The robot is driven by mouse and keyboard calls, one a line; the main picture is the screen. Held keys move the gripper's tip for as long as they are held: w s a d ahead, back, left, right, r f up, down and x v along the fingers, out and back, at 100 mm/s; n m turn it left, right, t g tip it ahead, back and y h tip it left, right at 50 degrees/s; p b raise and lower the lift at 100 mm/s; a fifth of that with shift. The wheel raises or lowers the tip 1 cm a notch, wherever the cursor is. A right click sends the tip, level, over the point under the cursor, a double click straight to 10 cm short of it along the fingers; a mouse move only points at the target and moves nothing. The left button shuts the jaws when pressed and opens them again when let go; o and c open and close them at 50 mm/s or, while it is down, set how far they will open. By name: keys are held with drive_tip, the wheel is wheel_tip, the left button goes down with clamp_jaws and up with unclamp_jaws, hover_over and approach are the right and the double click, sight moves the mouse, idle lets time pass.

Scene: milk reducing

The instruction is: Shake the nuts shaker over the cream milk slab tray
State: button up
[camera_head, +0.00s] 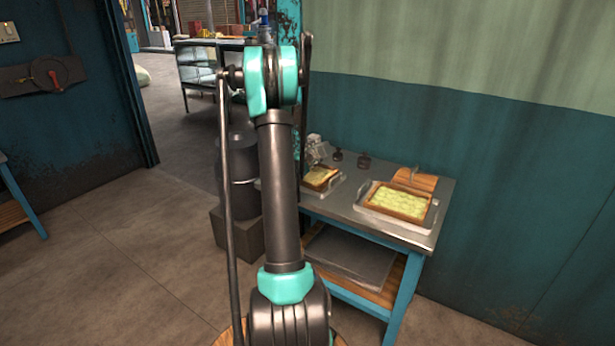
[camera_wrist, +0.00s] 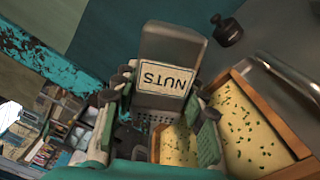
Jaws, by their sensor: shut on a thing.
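The grey nuts shaker (camera_wrist: 182,48) has a label reading NUTS, which appears upside down in the wrist view. My gripper (camera_wrist: 160,116) is shut on it, with a finger on either side, and the perforated end shows between the fingers. Beyond the shaker is a wooden-framed tray (camera_wrist: 284,112) with a cream slab scattered with green bits; the shaker and fingers hide part of it. In the head view, this tray (camera_head: 334,183) sits at the left end of the table, and my gripper (camera_head: 315,152) is small and just above its back edge.
A second tray (camera_head: 432,214) with a pale green-yellow slab is on the right of the metal table (camera_head: 400,235). A wooden piece (camera_head: 415,180) is behind it. Small dark items (camera_head: 364,161) stand at the back. A dark barrel (camera_head: 240,175) stands left of the table.

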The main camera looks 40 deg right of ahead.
drive_tip(key=shift+w+a+f, duration=0.1)
drive_tip(key=shift+w+f, duration=0.2)
drive_tip(key=shift+f, duration=0.3)
drive_tip(key=shift+w+a+f, duration=0.1)
drive_tip(key=shift+w+f, duration=0.15)
drive_tip(key=shift+f, duration=0.35)
drive_tip(key=r, duration=0.2)
drive_tip(key=shift+w+a+r, duration=0.15)
drive_tip(key=shift+w+r, duration=0.15)
drive_tip(key=shift+r, duration=0.1)
drive_tip(key=shift+w+a+f, duration=0.1)
drive_tip(key=shift+w+f, duration=0.15)
drive_tip(key=shift+f, duration=0.45)
drive_tip(key=shift+w+a+f, duration=0.1)
drive_tip(key=shift+w+f, duration=0.15)
drive_tip(key=shift+f, duration=0.45)
drive_tip(key=shift+s+r, duration=0.1)
drive_tip(key=shift+r, duration=1.35)
drive_tip(key=shift+d+f, duration=0.1)
drive_tip(key=shift+f, duration=1.45)
drive_tip(key=shift+r, duration=0.15)
